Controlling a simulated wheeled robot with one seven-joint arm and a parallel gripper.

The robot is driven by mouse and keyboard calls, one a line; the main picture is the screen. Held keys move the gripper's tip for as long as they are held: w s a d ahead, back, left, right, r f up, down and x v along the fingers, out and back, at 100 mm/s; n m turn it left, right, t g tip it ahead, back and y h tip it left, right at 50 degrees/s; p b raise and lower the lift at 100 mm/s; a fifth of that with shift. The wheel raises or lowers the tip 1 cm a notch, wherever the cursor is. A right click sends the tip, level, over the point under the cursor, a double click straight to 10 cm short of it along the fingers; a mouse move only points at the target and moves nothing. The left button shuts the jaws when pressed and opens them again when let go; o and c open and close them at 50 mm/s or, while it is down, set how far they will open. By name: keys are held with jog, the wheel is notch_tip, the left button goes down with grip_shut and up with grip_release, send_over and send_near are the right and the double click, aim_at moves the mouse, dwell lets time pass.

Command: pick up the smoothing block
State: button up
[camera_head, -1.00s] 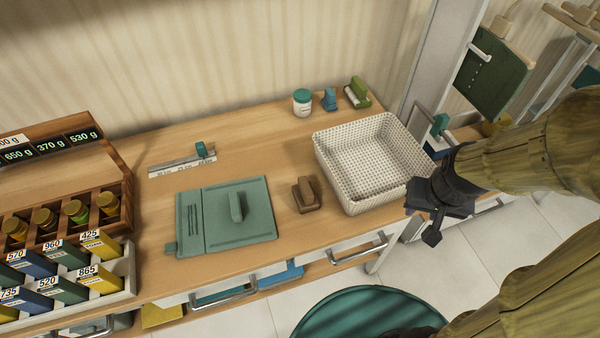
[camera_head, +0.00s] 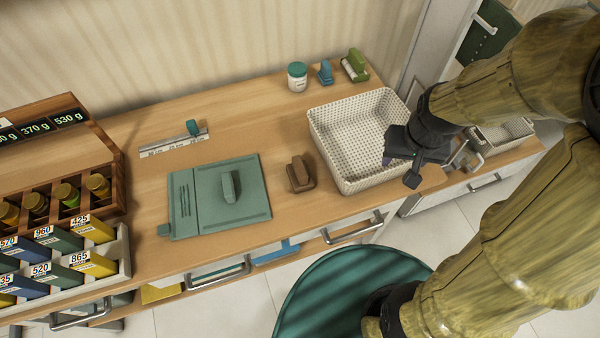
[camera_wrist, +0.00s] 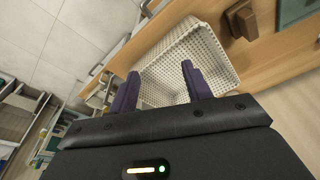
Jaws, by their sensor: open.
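A brown block with a raised grip (camera_head: 300,174), which looks like the smoothing block, stands on the wooden bench between a teal board and a white basket.
The white perforated basket (camera_head: 348,177) stands between my gripper and the block. The teal board (camera_head: 250,205) with a teal handle lies left of the block. A white jar (camera_head: 297,76), a blue item (camera_head: 325,72) and a green item (camera_head: 355,65) stand at the back.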

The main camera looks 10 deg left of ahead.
jog(key=w+a+n+g+p, duration=0.25)
jog(key=w+a, duration=0.25)
jog(key=a, duration=0.8)
jog(key=n, duration=0.3)
send_over(300, 166)
jog(key=shift+a+f, duration=0.1)
jog(key=shift+f, duration=0.8)
notch_tip(300, 166, down, 12)
jog(key=shift+f+p, duration=0.1)
jog(key=shift+p, duration=1.05)
jog(key=shift+f+p, duration=1.05)
jog(key=shift+f, duration=1.55)
